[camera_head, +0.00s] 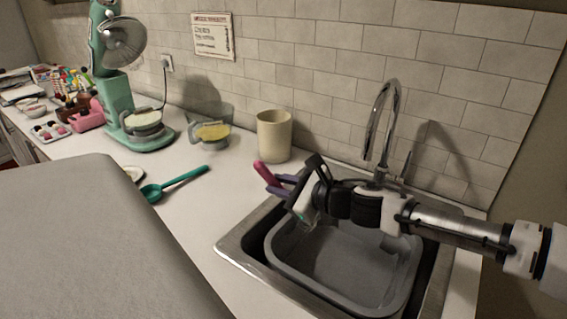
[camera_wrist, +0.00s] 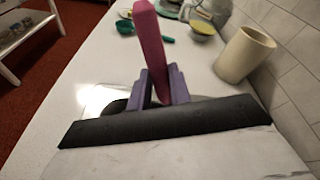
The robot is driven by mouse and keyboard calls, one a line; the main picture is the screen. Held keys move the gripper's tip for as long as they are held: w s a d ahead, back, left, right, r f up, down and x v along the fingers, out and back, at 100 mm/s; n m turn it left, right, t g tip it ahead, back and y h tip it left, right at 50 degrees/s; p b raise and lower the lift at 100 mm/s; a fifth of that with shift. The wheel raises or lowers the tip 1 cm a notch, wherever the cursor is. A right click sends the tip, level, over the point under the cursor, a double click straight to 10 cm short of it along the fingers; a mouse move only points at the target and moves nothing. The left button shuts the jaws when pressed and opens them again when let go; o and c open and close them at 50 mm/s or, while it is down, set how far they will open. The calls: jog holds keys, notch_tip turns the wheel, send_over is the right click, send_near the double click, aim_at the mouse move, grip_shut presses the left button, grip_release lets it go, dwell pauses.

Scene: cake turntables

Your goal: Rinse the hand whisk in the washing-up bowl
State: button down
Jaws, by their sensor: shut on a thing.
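My gripper (camera_head: 283,183) is at the left edge of the sink, at the upper left of the washing-up bowl. Its purple fingers, also in the wrist view (camera_wrist: 163,88), are shut on a magenta handle (camera_wrist: 149,45). The handle, likely the hand whisk's (camera_head: 264,172), sticks out beyond the fingers to the upper left. The whisk's wire end is not visible in either view. The grey washing-up bowl (camera_head: 340,262) sits in the steel sink, under my arm. Its inside looks grey, and I cannot tell the water level.
A cream crock (camera_head: 273,136) stands behind my gripper, close to the wall. The tap (camera_head: 384,125) rises behind the bowl. A green spoon (camera_head: 172,184), a measuring jug (camera_head: 211,133) and a mint stand mixer (camera_head: 125,95) are to the left. The white counter left of the sink is mostly clear.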

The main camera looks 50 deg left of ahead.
notch_tip(320, 180, up, 7)
jog(key=p, duration=0.3)
dwell(0.4)
jog(key=shift+p, duration=0.3)
dwell(1.7)
notch_tip(320, 180, up, 4)
jog(key=shift+f+p, duration=0.1)
jog(key=shift+p, duration=0.8)
